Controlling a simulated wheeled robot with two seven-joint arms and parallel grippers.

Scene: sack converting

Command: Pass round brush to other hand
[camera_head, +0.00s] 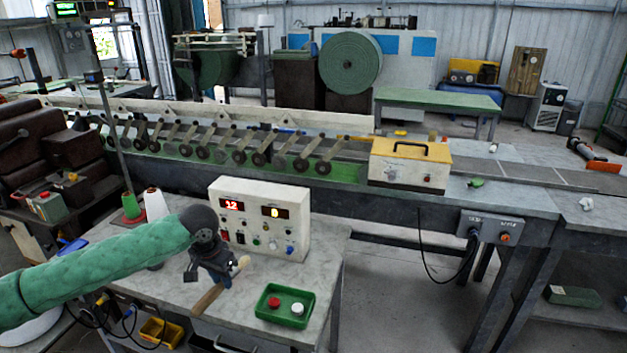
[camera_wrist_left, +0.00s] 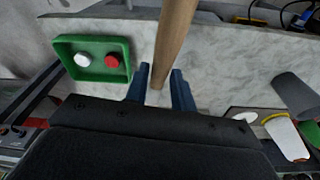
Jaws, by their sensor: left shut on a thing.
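My left gripper (camera_head: 224,283) comes in from the left over the small table beside the control box. It is shut on the round brush, whose wooden handle (camera_head: 207,299) points down toward the table's front edge. The brush's pale end (camera_head: 243,262) shows on the other side of the fingers. In the left wrist view, the blue fingertips (camera_wrist_left: 160,88) are on either side of the wooden handle (camera_wrist_left: 175,35). The rest of the brush is hidden there by the gripper body. My right gripper is in neither view.
A green tray (camera_head: 264,314) with a red and a white round piece lies right of the gripper. A white control box (camera_head: 262,245) stands behind it. Thread cones (camera_head: 155,204) stand at the left. A long conveyor bench runs behind. The floor right of the table is clear.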

